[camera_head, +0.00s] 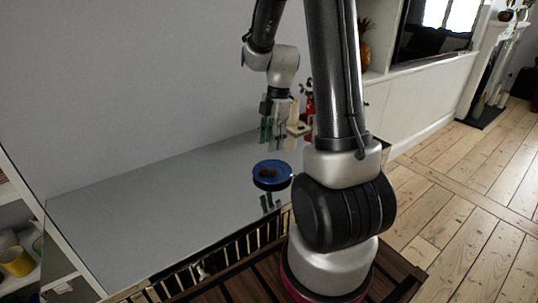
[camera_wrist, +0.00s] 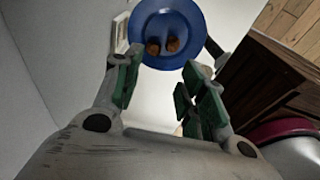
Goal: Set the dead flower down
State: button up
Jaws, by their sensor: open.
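My gripper (camera_head: 273,131), with green finger pads, hangs above the glossy grey tabletop (camera_head: 150,210). In the wrist view its fingers (camera_wrist: 158,75) are spread apart with nothing between them. A round blue dish (camera_head: 258,181) stands on the tabletop below the gripper; it also shows in the wrist view (camera_wrist: 180,18) beyond the fingertips. Small brown pieces (camera_head: 271,172) lie in the dish, two of them visible in the wrist view (camera_wrist: 162,46). I cannot tell whether they are the dead flower. No other flower is clearly visible.
A red bottle-like object (camera_head: 308,93) and a pale item (camera_head: 298,129) stand behind my arm, partly hidden. A yellow cup (camera_head: 17,261) sits on a shelf at left. The tabletop left of the dish is clear. Wooden floor (camera_head: 460,180) lies right.

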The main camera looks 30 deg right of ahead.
jog(key=s+a+r+m+t+h, duration=0.1)
jog(key=s+a+r+m, duration=0.1)
jog(key=s+r+m, duration=0.35)
jog(key=s+a+r+m+t, duration=0.1)
jog(key=s+a+r+m, duration=0.1)
jog(key=r, duration=0.7)
jog(key=s+a+r+m+t, duration=0.1)
jog(key=s+r+m+t, duration=0.1)
jog(key=s+m, duration=0.8)
jog(key=shift+s+a+r+m+h, duration=0.25)
jog(key=shift+a+r+m+h, duration=0.2)
jog(key=shift+r, duration=0.35)
